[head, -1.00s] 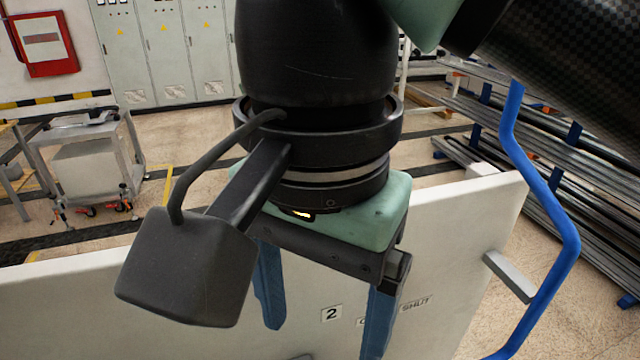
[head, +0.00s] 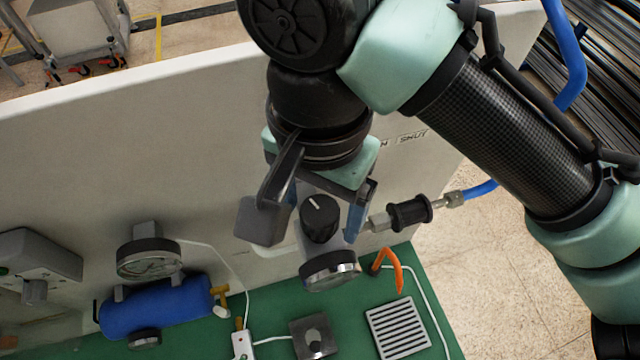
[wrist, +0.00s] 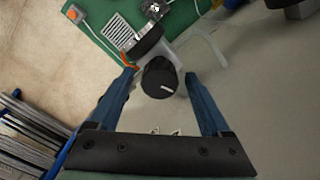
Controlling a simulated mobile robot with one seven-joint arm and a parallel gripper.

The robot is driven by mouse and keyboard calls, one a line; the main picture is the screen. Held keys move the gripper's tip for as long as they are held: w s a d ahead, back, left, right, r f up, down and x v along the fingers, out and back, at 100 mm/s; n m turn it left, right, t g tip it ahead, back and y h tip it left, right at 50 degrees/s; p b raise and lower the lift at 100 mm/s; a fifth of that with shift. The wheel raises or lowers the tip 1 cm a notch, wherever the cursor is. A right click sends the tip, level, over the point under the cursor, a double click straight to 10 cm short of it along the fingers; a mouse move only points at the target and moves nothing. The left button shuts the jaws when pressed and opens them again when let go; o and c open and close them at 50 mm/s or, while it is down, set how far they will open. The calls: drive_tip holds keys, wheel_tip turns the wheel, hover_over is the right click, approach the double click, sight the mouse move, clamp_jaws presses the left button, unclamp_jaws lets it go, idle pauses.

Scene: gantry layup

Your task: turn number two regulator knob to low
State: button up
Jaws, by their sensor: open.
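A black regulator knob (head: 320,222) with a white pointer line stands on a grey regulator body above a round gauge (head: 328,272). In the wrist view the knob (wrist: 159,80) lies between the fingertips, its white line pointing to the lower right. My gripper (head: 323,212) is open, with one blue finger on each side of the knob. In the wrist view my gripper (wrist: 160,76) shows a gap on both sides of the knob; contact is not visible. No number or low mark for this knob is readable; my arm covers part of the panel.
A black fitting (head: 410,212) with a blue hose juts right beside the right finger. Below are an orange hook (head: 390,265), a grille (head: 397,327) and a green bench surface (head: 270,312). A second gauge (head: 148,258) and a blue cylinder (head: 157,305) stand left.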

clamp_jaws()
idle(0.4)
